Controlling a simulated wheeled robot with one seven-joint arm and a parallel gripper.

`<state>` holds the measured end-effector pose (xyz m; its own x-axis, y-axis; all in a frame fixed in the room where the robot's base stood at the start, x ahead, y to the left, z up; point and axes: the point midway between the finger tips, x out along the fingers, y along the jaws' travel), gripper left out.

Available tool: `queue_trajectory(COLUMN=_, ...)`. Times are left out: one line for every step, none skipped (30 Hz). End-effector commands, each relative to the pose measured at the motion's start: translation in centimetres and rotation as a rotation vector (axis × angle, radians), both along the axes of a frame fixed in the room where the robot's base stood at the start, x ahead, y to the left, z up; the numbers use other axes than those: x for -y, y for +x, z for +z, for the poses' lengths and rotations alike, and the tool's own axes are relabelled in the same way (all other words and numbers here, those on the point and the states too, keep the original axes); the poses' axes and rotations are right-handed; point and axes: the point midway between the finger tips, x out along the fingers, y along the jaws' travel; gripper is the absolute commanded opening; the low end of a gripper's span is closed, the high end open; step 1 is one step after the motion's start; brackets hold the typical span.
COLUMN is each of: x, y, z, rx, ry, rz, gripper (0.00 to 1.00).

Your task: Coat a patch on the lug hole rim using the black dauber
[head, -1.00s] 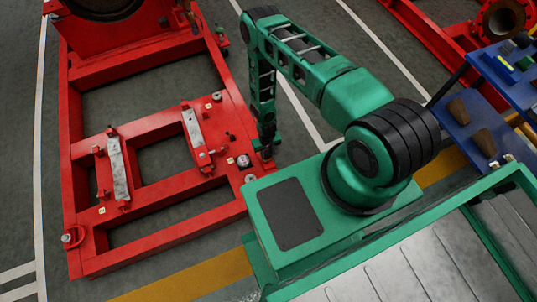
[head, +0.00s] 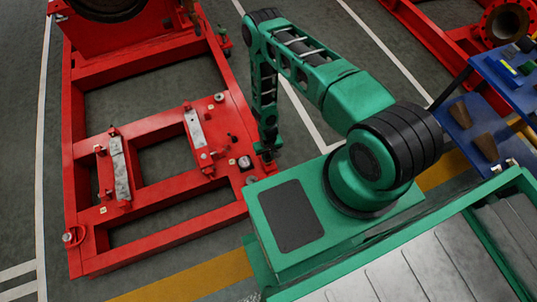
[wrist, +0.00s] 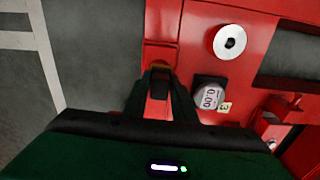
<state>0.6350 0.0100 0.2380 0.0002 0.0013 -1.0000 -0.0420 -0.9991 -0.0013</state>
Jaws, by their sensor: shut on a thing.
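My gripper (wrist: 158,95) is shut on the black dauber (wrist: 160,80), of which only a small dark block shows between the fingers in the wrist view. The dauber points at a red lug (wrist: 160,54) on the edge of the red frame. The lug's hole and rim are mostly hidden behind the dauber and fingers, so I cannot tell whether they touch. In the head view my gripper (head: 266,155) hangs at the right edge of the red frame (head: 222,210); the dauber is too small to make out there.
Left of the lug is open grey floor (wrist: 85,45). A blue table (head: 457,125) with brown cones stands at the right.

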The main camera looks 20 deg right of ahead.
Motion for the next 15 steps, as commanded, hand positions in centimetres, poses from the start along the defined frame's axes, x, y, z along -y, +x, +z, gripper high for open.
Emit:
queue_trajectory(x=0.0, y=-0.8, z=-0.1, rx=-0.011, ry=-0.001, rz=0.000, gripper=0.00)
queue_trajectory(x=0.0, y=-0.9, z=-0.1, rx=-0.011, ry=-0.001, rz=0.001, gripper=0.00)
queue_trajectory(x=0.1, y=-1.0, z=-0.1, rx=-0.010, ry=-0.001, rz=0.001, gripper=0.00)
queue_trajectory(x=0.1, y=-1.1, z=0.0, rx=-0.010, ry=-0.001, rz=0.001, gripper=0.00)
queue_trajectory(x=0.1, y=-1.1, z=0.0, rx=-0.009, ry=-0.001, rz=0.001, gripper=0.00)
queue_trajectory(x=0.1, y=-1.1, z=0.0, rx=-0.009, ry=-0.001, rz=0.001, gripper=0.00)
queue_trajectory(x=0.1, y=-1.1, z=0.0, rx=-0.008, ry=-0.001, rz=0.001, gripper=0.00)
queue_trajectory(x=0.1, y=-1.2, z=0.0, rx=-0.008, ry=-0.001, rz=0.001, gripper=0.00)
queue_trajectory(x=0.1, y=-1.3, z=0.1, rx=-0.007, ry=-0.001, rz=0.001, gripper=0.00)
queue_trajectory(x=0.1, y=-1.4, z=0.1, rx=-0.007, ry=-0.002, rz=0.001, gripper=0.00)
queue_trajectory(x=0.1, y=-1.4, z=0.1, rx=-0.007, ry=-0.001, rz=0.001, gripper=0.00)
queue_trajectory(x=0.1, y=-1.6, z=0.2, rx=-0.006, ry=-0.001, rz=0.001, gripper=0.00)
queue_trajectory(x=0.1, y=-1.7, z=0.2, rx=-0.006, ry=-0.001, rz=0.001, gripper=0.00)
queue_trajectory(x=0.1, y=-1.7, z=0.2, rx=-0.005, ry=-0.001, rz=0.001, gripper=0.00)
queue_trajectory(x=0.1, y=-1.8, z=0.2, rx=-0.005, ry=-0.001, rz=0.001, gripper=0.00)
